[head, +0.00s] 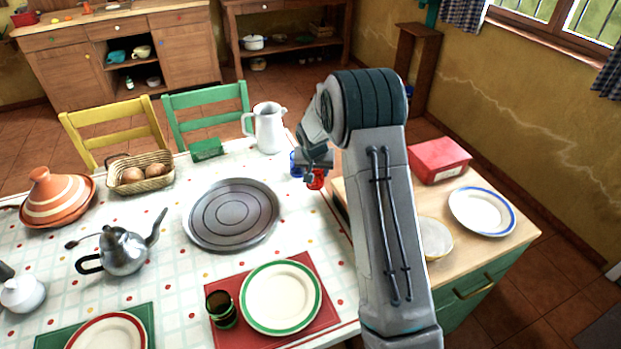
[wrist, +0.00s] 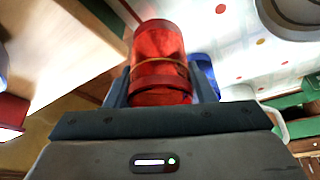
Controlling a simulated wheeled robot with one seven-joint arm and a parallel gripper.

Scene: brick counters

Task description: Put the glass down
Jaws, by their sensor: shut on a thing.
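My gripper (head: 315,168) is shut on a red glass (wrist: 158,58), whose sides sit between the two fingers in the wrist view. In the head view the red glass (head: 316,180) shows just below the gripper, at the right edge of the dining table (head: 300,222). I cannot tell whether its base touches the tabletop. A blue glass (head: 295,165) stands on the table just left of it, partly hidden by the gripper. The blue glass also shows behind the right finger in the wrist view (wrist: 206,72).
A white pitcher (head: 269,130) stands behind the gripper, and a round grey tray (head: 232,215) lies to the left. A dark green glass (head: 221,310) and green-rimmed plate (head: 281,298) are near the front. A wooden counter (head: 490,255) with a red box (head: 438,160) adjoins on the right.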

